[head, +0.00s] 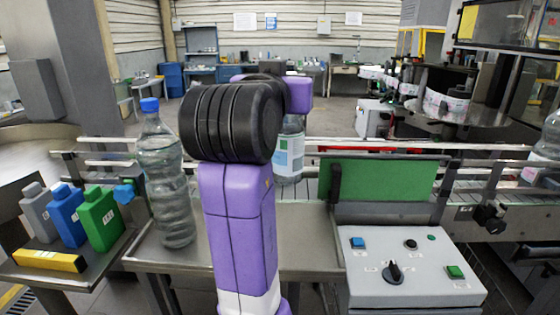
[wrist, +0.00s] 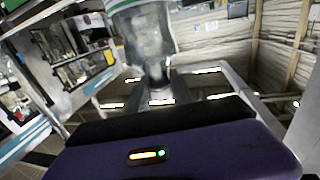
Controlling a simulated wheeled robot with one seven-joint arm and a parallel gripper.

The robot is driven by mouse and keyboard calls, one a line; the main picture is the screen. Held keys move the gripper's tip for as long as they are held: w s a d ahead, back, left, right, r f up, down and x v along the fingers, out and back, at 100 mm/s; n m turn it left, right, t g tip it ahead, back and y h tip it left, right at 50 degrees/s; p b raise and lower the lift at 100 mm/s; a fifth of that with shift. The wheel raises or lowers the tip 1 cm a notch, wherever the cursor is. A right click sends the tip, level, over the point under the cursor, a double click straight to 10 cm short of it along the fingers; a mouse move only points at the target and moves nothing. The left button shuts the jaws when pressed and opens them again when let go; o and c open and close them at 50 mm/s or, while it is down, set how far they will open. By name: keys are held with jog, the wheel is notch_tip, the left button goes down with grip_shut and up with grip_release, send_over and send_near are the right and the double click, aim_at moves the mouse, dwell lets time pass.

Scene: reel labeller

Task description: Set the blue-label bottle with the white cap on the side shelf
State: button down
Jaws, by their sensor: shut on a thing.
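The blue-label bottle (head: 289,158) is clear, with a white, blue and green label. In the head view it is upright behind my arm, and its top and cap are hidden. In the wrist view the bottle (wrist: 150,42) fills the upper middle, its neck narrowing toward my gripper (wrist: 160,88). My gripper is shut on it near the neck; the fingers are hard to make out and the head view hides them. I cannot tell whether its base touches the conveyor. A dark side shelf (head: 107,252) at the left front holds several items.
Grey, blue and green jugs (head: 100,218) and a yellow box (head: 48,261) crowd the side shelf. A tall clear bottle with a blue cap (head: 165,185) stands on the steel table (head: 310,250). A control box (head: 410,270) and green panel (head: 385,180) are at right.

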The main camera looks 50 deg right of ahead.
aim_at(283, 162)
notch_tip(283, 162, down, 14)
jog(key=shift+f+p, duration=0.2)
jog(key=shift+p, duration=0.25)
jog(key=shift+f, duration=0.15)
jog(key=c, duration=1.1)
grip_release()
jog(key=shift+a, duration=0.15)
jog(key=shift+b+v, duration=1.5)
jog(key=shift+v, duration=4.45)
